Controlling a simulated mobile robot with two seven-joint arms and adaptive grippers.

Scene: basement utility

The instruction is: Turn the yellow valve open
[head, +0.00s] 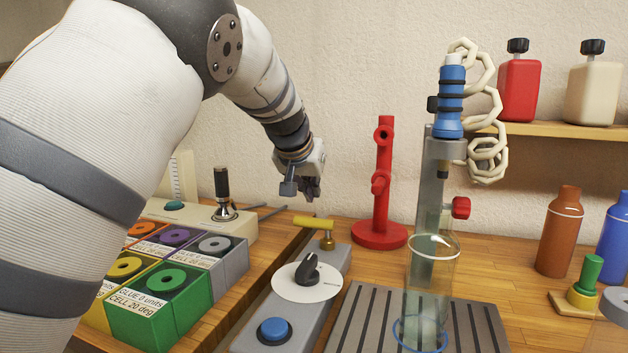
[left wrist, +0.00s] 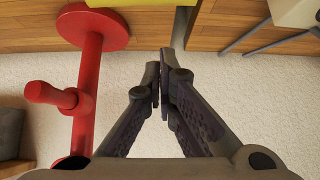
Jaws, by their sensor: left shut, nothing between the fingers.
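The yellow valve (head: 313,222) is a short bar handle on a brass stem, at the far end of a grey panel in the head view. The bar lies roughly level and points left from the stem. A yellow strip of it shows at the top edge of the left wrist view (left wrist: 148,3). My left gripper (head: 312,192) is just above and behind the handle in the head view, apparently apart from it. Its fingers (left wrist: 160,75) are shut with nothing between them. My right gripper is not in view.
A red stand (head: 382,190) rises right of the valve, close to my left gripper. The grey panel also carries a dial (head: 306,280) and a blue button (head: 273,330). A clear cylinder (head: 430,290) stands right. Coloured boxes (head: 160,300) sit left.

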